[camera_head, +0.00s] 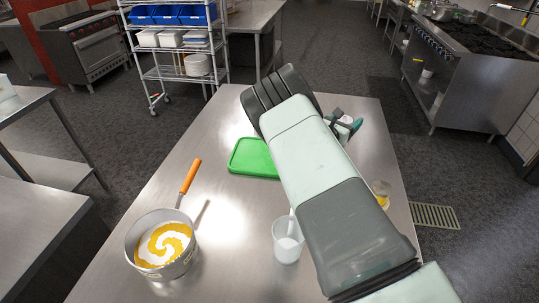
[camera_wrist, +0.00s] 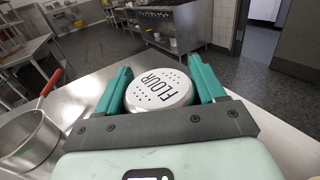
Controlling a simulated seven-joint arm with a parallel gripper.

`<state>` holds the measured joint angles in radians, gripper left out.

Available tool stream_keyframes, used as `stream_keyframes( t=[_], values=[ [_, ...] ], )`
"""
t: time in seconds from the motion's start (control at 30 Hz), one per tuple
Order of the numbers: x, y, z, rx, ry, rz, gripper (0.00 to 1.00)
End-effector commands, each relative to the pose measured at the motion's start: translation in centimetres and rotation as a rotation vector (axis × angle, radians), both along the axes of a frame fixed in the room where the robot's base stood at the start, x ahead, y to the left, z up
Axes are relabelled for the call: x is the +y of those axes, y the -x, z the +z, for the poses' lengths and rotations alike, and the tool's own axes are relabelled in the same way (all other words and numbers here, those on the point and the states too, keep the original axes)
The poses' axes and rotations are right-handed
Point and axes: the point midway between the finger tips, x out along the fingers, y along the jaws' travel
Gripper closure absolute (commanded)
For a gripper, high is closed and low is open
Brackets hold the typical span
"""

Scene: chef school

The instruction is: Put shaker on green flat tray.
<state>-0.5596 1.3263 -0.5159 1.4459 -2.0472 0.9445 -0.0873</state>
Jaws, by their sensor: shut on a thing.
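The shaker (camera_wrist: 158,90) is a round metal can with a perforated lid marked FLOUR. In the wrist view it sits between the two teal fingers of my gripper (camera_wrist: 162,84), which is shut on it. In the head view my arm hides most of the gripper (camera_head: 350,122) and shaker; only a teal fingertip and a small pale part show, near the table's right side. The green flat tray (camera_head: 252,158) lies on the steel table, left of my arm, its right part hidden behind the arm. I cannot tell the shaker's exact height above the table.
A pot (camera_head: 190,262) with yellow-and-white contents and an orange handle stands at the front left. A clear cup (camera_head: 287,250) with white contents stands beside my arm. A partly hidden yellowish item (camera_head: 381,190) is right of the arm. The steel table (camera_head: 215,215) is bare between pot and tray.

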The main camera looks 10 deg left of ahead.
Motion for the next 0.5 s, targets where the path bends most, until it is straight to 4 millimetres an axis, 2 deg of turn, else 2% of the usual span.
stream_keyframes(
  t=[0.03,0.2,0.33,0.4,0.5],
  values=[
    [3.2,0.0,0.2,-0.001,0.000,0.047,0.68],
    [12.2,1.0,0.6,-0.002,0.001,0.178,0.68],
    [17.6,2.1,0.8,-0.002,0.001,0.258,0.68],
    [19.7,2.7,0.9,-0.002,0.001,0.290,0.68],
    [21.8,3.4,1.0,-0.001,0.000,0.322,0.68]
  ],
)
